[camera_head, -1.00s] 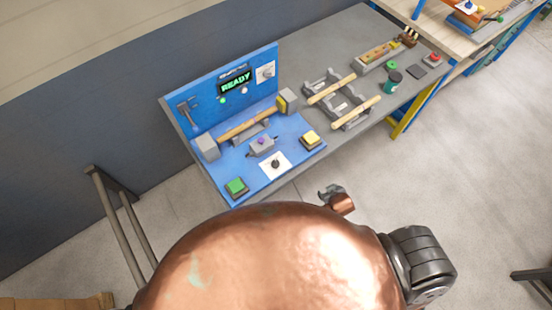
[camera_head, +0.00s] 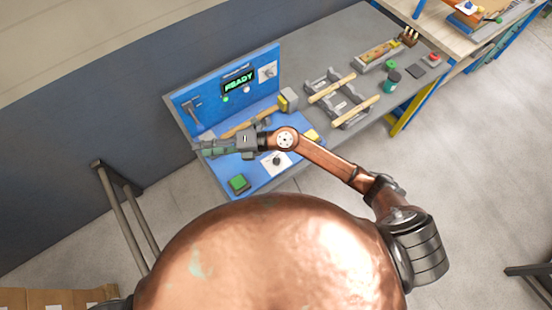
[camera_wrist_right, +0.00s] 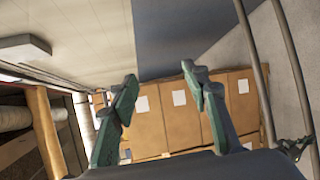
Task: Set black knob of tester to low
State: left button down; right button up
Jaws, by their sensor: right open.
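The blue tester (camera_head: 258,178) stands on the near left end of the grey bench, with a lit READY display (camera_head: 238,81) on its upright panel. The black knob (camera_head: 277,160) sits on a white plate on the tester's flat deck. Its setting is too small to read. My right gripper (camera_head: 200,148) is over the left part of the tester, to the left of the knob, pointing left. In the right wrist view the same gripper (camera_wrist_right: 158,76) is open and empty. It hides the grey block at the deck's left. My left gripper is not in view.
A green button (camera_head: 238,183) is at the deck's front left. A second knob (camera_head: 268,71) is on the upright panel. A rack with rods (camera_head: 340,98) stands to the right. Cardboard boxes (camera_wrist_right: 180,115) show in the wrist view.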

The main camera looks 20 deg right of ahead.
notch_tip(320, 180, down, 8)
jog(key=d+n+g+h, duration=0.2)
jog(key=h, duration=0.1)
jog(key=n+g+h, duration=0.1)
jog(key=g+h, duration=0.1)
jog(key=h, duration=1)
send_over(276, 159)
notch_tip(276, 159, down, 13)
jog(key=shift+s+f, duration=0.1)
jog(key=shift+s, duration=0.05)
jog(key=shift+d+f, duration=0.15)
jog(key=shift+f, duration=0.15)
jog(key=shift+n, duration=0.3)
notch_tip(276, 159, down, 7)
jog(key=shift+r+p, duration=0.1)
jog(key=shift+p, duration=0.65)
jog(key=shift+c, duration=0.2)
jog(key=c, duration=1.1)
